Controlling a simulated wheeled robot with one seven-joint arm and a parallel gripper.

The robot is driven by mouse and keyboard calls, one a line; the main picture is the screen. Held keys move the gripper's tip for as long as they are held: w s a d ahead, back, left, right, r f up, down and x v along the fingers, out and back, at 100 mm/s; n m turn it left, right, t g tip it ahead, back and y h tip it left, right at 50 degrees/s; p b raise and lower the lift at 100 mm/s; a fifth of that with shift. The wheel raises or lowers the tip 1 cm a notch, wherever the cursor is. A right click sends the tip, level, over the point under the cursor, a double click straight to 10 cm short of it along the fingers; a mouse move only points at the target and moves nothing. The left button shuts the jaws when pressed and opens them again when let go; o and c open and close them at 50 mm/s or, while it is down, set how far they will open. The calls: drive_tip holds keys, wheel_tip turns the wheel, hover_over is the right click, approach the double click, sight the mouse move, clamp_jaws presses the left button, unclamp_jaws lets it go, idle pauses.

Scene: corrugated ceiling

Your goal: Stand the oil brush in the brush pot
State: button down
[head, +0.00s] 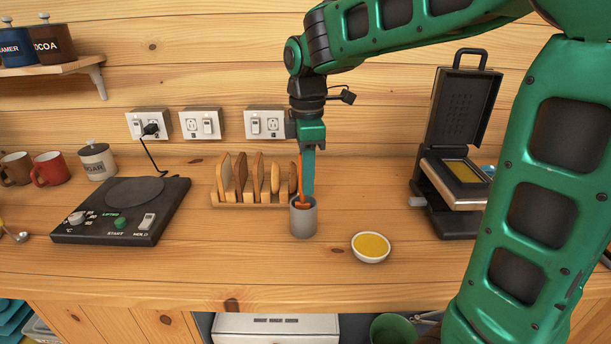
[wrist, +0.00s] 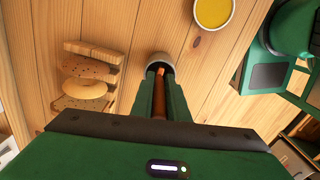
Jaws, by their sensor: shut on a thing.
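The brush pot (head: 304,222) is a small grey cylinder standing upright on the wooden counter; it also shows in the wrist view (wrist: 160,59). The oil brush (head: 301,205) is orange-brown and slim, and it also shows in the wrist view (wrist: 160,82). My gripper (head: 307,190) points down over the pot and is shut on the oil brush. The brush's lower end is at the pot's mouth and seems to be inside it. How deep it reaches is hidden by the pot wall. In the wrist view my fingers (wrist: 160,85) flank the brush.
A toast rack (head: 240,203) with bread stands just behind and left of the pot. A white bowl of yellow oil (head: 371,247) sits to the right. An open waffle iron (head: 455,180) is farther right, a black hot plate (head: 120,210) left. The counter before the pot is clear.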

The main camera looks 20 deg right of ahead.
drive_tip(key=c, duration=1.6)
unclamp_jaws()
drive_tip(key=shift+c, duration=0.2)
wheel_tip(320, 180, up, 11)
drive_tip(key=shift+f, duration=0.15)
drive_tip(key=s+d+f+m, duration=0.5)
drive_tip(key=s+f+m, duration=0.1)
drive_tip(key=s+m, duration=0.1)
drive_tip(key=s+d+f+m, duration=0.6)
drive_tip(key=s+m, duration=0.1)
drive_tip(key=s, duration=0.2)
drive_tip(key=s+d+f+m, duration=0.5)
drive_tip(key=s+f+m, duration=0.1)
drive_tip(key=s, duration=0.3)
drive_tip(key=shift+s+d+f+m, duration=0.1)
drive_tip(key=shift+d+f+m, duration=0.2)
drive_tip(key=shift+m, duration=0.5)
